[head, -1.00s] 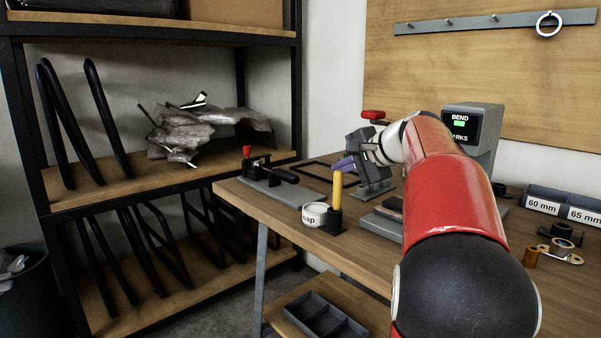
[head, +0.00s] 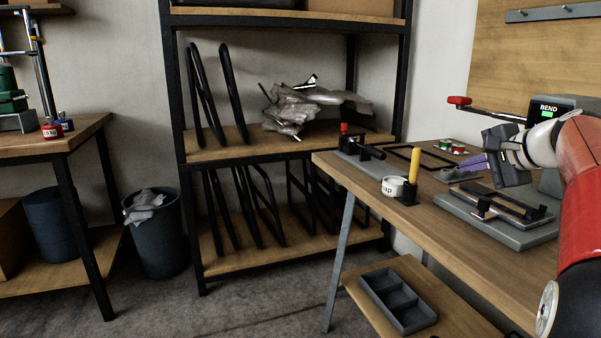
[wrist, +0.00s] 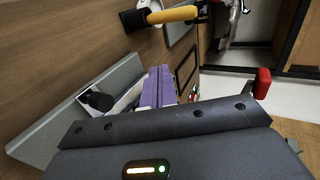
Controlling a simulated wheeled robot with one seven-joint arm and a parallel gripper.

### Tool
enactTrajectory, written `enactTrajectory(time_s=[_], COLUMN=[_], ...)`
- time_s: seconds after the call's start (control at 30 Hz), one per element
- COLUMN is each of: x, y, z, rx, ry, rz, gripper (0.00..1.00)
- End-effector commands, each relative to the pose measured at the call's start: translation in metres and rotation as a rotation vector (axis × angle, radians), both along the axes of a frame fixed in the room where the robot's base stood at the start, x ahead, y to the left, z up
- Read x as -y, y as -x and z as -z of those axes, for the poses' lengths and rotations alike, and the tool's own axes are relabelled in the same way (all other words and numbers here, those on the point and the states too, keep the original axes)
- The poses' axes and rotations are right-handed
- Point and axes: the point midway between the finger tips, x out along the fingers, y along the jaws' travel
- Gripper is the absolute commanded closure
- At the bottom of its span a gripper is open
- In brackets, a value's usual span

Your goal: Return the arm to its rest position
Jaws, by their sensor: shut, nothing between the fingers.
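My arm reaches in from the right edge of the head view, over the workbench (head: 470,235). My gripper (head: 466,167) has a dark grey body and purple fingers. The fingers are shut with nothing between them. They point left, a little above the bench, right of the upright yellow handle (head: 414,165). In the wrist view the purple fingers (wrist: 158,88) lie together beyond the dark gripper body, with the grey plate of a fixture (wrist: 75,110) beside them and the yellow handle (wrist: 174,14) beyond.
A grey fixture (head: 490,230) lies below my gripper. A red-knobbed lever (head: 459,100) and the BEND display (head: 548,111) stand behind. A white tape roll (head: 393,187) sits by the yellow handle. A shelf rack (head: 230,153) and a bin (head: 157,240) stand left; floor between is clear.

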Motion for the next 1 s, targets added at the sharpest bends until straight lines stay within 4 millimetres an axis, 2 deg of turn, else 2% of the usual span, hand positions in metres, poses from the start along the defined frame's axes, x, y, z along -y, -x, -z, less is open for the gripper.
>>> enactTrajectory(time_s=[0.03, 0.37, 0.57, 0.67, 0.77, 0.87, 0.9, 1.0], x=[0.0, -0.045, -0.085, -0.109, -0.136, -0.165, -0.175, -0.192], y=[0.0, 0.028, 0.061, 0.085, 0.117, 0.163, 0.184, 0.232], z=[0.0, 0.017, 0.038, 0.053, 0.075, 0.107, 0.122, 0.161], rx=[0.0, -0.053, -0.101, -0.128, -0.159, -0.19, -0.201, -0.22], ry=[0.0, 0.108, 0.222, 0.302, 0.409, 0.563, 0.636, 0.813], rz=[0.0, -0.076, -0.16, -0.219, -0.301, -0.42, -0.474, -0.605], gripper=[1.0, 1.0, 1.0, 1.0, 1.0, 1.0, 1.0, 1.0])
